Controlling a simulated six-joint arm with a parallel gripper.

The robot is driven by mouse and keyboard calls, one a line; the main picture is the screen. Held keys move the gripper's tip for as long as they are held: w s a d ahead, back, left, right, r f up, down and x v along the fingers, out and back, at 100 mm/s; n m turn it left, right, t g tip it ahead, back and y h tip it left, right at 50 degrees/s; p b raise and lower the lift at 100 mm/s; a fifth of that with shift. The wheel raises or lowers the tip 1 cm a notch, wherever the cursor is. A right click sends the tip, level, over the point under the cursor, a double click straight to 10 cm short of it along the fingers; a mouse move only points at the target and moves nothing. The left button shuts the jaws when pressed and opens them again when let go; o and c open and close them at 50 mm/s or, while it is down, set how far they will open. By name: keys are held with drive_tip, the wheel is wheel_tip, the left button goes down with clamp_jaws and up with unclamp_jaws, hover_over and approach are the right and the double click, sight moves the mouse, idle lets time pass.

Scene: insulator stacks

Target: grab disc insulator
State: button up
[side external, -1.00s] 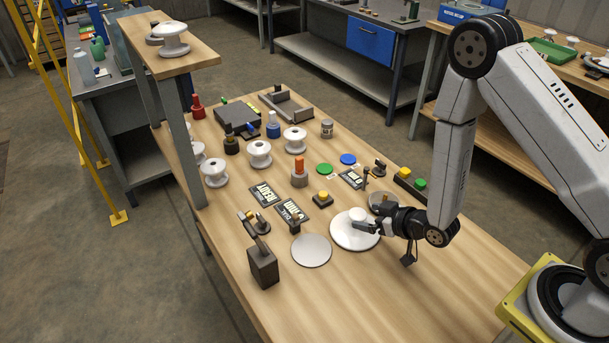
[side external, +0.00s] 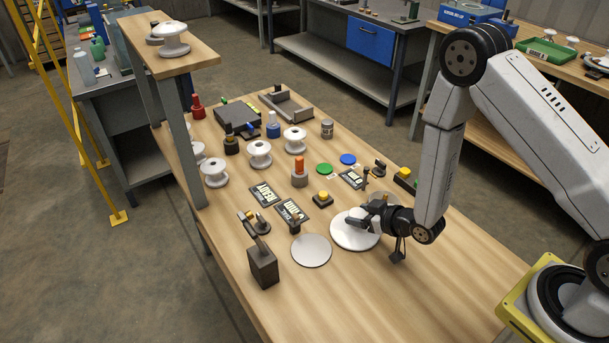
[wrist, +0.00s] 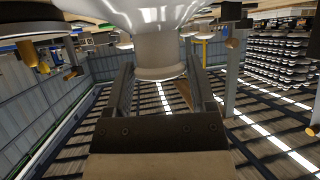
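The disc insulator (side external: 354,237) is a white round plate with a raised knob, lying on the wooden table at the front middle. In the side view my gripper (side external: 362,220) is over it and hides most of the knob. In the wrist view the white insulator (wrist: 160,50) comes in from the top, its knob between my two fingers (wrist: 160,75). The fingers are spread apart, one on each side, very near the knob. I see no clear sign that they press on it.
A flat grey disc (side external: 311,250) lies just left of the insulator. A dark metal block (side external: 263,266) stands further left. Label plates (side external: 292,210) and a yellow button box (side external: 323,199) are behind. White spool insulators (side external: 260,154) stand farther back. The table front is clear.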

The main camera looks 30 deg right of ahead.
sight(360, 214)
clamp_jaws()
drive_tip(key=shift+r, duration=0.3)
wheel_tip(360, 214, up, 10)
drive_tip(key=shift+f, duration=0.25)
idle(0.8)
drive_tip(key=shift+w, duration=0.1)
idle(0.4)
